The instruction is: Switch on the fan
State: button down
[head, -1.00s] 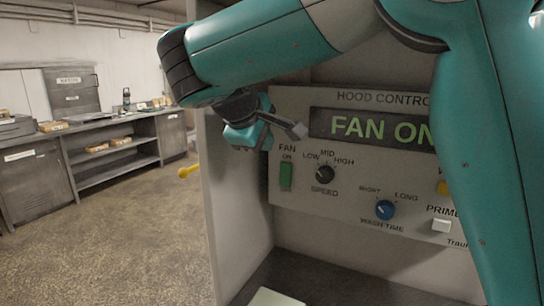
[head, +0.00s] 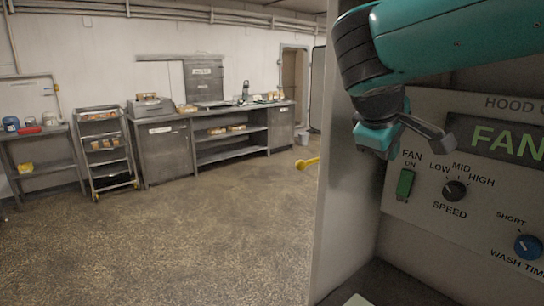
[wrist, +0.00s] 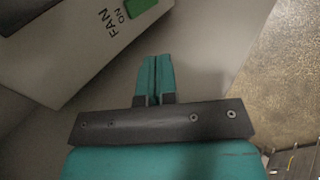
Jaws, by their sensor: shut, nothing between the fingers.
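The hood control panel (head: 480,185) is at the right in the head view. Its green fan switch (head: 405,184) sits under the label "FAN ON", and the lit display (head: 505,142) shows large green letters "FAN", cut off by the picture's edge. The switch also shows at the top of the wrist view (wrist: 138,7). My gripper (head: 378,142) is left of the switch and a little above it, apart from the panel. In the wrist view my gripper's fingers (wrist: 153,75) are together with nothing between them, pointing at a plain grey surface below the panel's edge.
The speed knob (head: 455,191) and blue wash time knob (head: 527,246) are beside the switch. A grey side wall (head: 345,200) stands left of the panel. A workbench (head: 215,135) and rack (head: 105,150) stand far back; the floor between is clear.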

jog(key=s+a+f+g+y, duration=0.1)
jog(key=s+a+f+y, duration=0.2)
jog(key=s, duration=0.5)
jog(key=s+a+f+g+y+b, duration=0.1)
jog(key=s+a+f+g+y, duration=0.1)
jog(key=s+f, duration=0.3)
jog(key=s+a+f+g+y, duration=0.2)
jog(key=s+a+f+y, duration=0.1)
jog(key=s, duration=0.9)
jog(key=shift+s+a+f+m+y+b, duration=0.2)
jog(key=shift+a+f+m+y+b, duration=0.15)
jog(key=shift+f+y, duration=0.55)
